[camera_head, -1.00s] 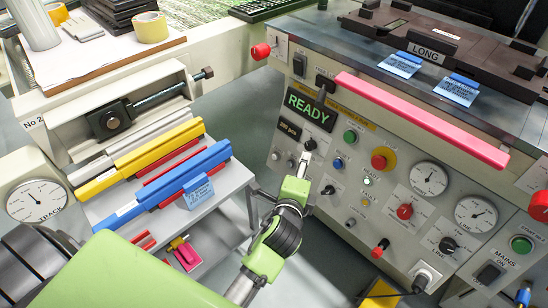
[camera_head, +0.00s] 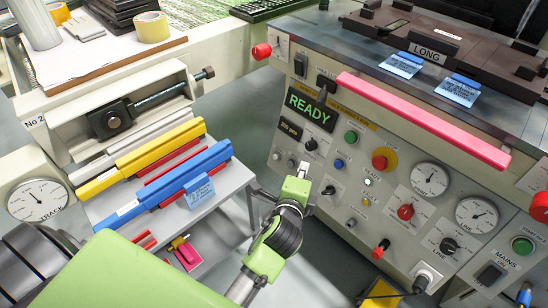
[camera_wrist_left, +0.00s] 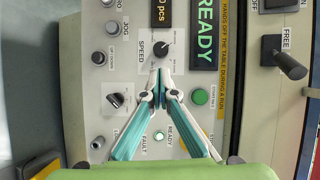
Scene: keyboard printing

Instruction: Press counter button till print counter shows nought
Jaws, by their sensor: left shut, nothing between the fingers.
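The dark print counter (camera_head: 290,130) sits under the green READY display (camera_head: 310,109) on the press's front panel. In the wrist view the counter (camera_wrist_left: 161,12) is cut off by the top edge; a last 0 and "pcs" show, and the full number is too small to read in the head view. My left gripper (camera_head: 303,169) is shut and empty, in front of the panel below the black SPEED knob (camera_head: 311,144). In the wrist view its fingertips (camera_wrist_left: 160,78) lie just below that knob. I cannot tell which button is the counter button, or whether the fingertips touch the panel. My right gripper is out of view.
Two small grey buttons (camera_head: 277,155) (camera_head: 291,163) are left of my gripper. A green button (camera_head: 351,136), a blue button (camera_head: 338,163) and a red-on-yellow stop button (camera_head: 383,159) are to the right. A pink bar (camera_head: 420,120) runs above the panel. A shelf with coloured bars stands left.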

